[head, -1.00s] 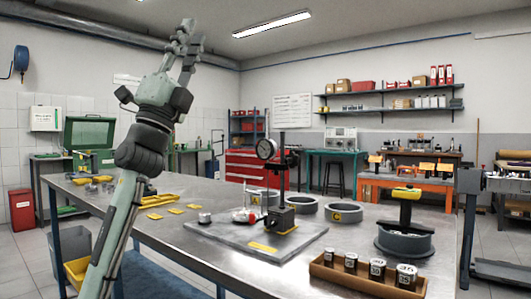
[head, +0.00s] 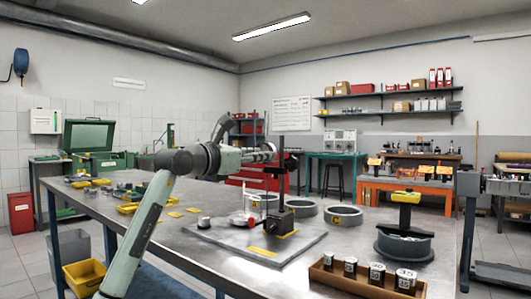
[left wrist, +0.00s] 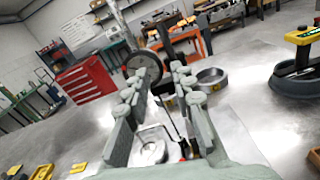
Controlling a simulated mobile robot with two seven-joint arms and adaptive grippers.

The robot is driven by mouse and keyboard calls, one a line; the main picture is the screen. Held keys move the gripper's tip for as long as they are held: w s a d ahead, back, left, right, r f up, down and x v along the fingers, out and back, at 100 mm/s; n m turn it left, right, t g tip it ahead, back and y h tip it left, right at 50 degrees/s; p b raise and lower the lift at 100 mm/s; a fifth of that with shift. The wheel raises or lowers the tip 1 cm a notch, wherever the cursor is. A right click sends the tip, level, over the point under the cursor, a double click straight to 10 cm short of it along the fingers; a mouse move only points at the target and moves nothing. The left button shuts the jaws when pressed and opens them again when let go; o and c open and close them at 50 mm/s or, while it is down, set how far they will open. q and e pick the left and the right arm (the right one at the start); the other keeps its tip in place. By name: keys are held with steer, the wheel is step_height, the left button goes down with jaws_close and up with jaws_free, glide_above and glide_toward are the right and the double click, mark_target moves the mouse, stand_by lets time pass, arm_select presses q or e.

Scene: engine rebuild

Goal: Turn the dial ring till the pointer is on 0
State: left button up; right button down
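My left gripper (head: 270,151) is level at dial height and covers the dial in the head view. The dial (left wrist: 148,62), a dark round gauge, shows partly behind the left finger's tip. I cannot tell if they touch. The face, pointer and 0 mark cannot be read. The dark stand post (head: 281,175) rises from a black base on the grey plate (head: 225,233). My right gripper is not in view.
A small metal cylinder (head: 204,222) and a red-and-white item (head: 240,218) are on the plate. Metal rings (head: 343,216) stand behind it. A wooden tray (head: 340,284) of small canisters is in front, and a yellow-handled tool (head: 405,205) stands right. Yellow tags lie to the left.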

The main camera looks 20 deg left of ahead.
arm_select(q)
steer(key=shift+x, duration=1.6)
steer(key=shift+c, duration=0.4)
